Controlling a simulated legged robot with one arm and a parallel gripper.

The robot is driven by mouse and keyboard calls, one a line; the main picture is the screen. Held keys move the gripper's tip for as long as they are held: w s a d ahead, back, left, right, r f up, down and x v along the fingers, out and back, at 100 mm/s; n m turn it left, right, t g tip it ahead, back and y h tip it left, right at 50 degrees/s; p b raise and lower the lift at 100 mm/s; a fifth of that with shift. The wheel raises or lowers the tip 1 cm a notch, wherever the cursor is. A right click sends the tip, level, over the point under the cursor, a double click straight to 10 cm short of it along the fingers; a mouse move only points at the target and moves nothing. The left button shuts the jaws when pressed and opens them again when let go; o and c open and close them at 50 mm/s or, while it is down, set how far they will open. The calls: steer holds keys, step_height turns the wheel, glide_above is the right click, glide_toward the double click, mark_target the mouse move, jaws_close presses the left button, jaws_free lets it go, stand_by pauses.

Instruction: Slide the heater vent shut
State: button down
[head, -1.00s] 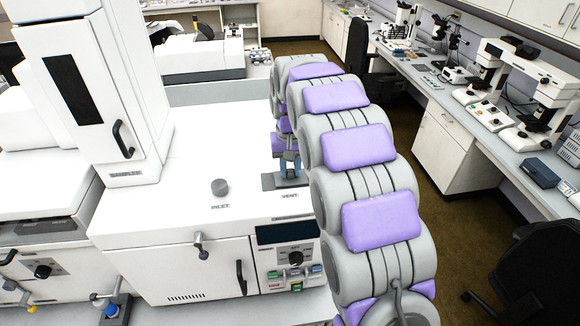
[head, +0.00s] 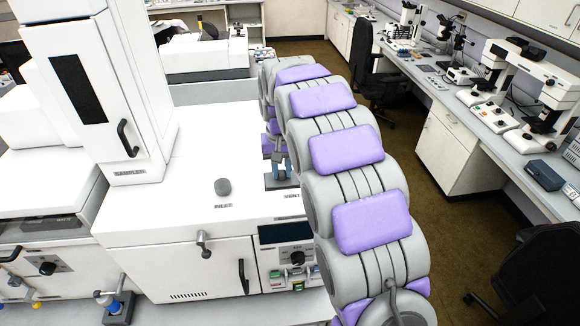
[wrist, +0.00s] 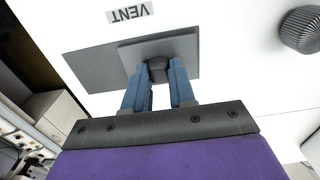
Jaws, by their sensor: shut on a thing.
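The heater vent is a flat grey fitting on the white machine top, beside the VENT label. In the wrist view its dark base plate (wrist: 95,68) shows at left, and a lighter sliding cover (wrist: 183,48) overlaps its right part, toward the round inlet knob. A small dark knob (wrist: 158,68) stands on the cover. My gripper (wrist: 158,80) has its blue fingers shut on this knob. In the head view the vent plate (head: 283,184) is partly hidden by my gripper (head: 281,172) and arm.
The grey inlet knob (head: 222,187) stands on the machine top (head: 165,205), left of the vent. A tall white column (head: 100,90) rises behind it at left. The machine top between inlet knob and vent is clear. A bench with microscopes (head: 495,95) runs along the right.

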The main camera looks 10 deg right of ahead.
steer(key=c, duration=1.3)
jaws_free()
steer(key=o, duration=0.4)
steer(key=shift+a, duration=0.45)
steer(key=shift+w+d+r, duration=0.1)
steer(key=shift+d+r, duration=0.15)
steer(key=shift+r, duration=0.1)
steer(key=r+p, duration=0.1)
steer(key=r, duration=0.4)
steer(key=r+p, duration=0.1)
steer(key=r, duration=0.5)
steer(key=r+p, duration=0.1)
steer(key=r, duration=0.4)
steer(key=shift+a+r, duration=0.3)
steer(key=shift+a, duration=0.05)
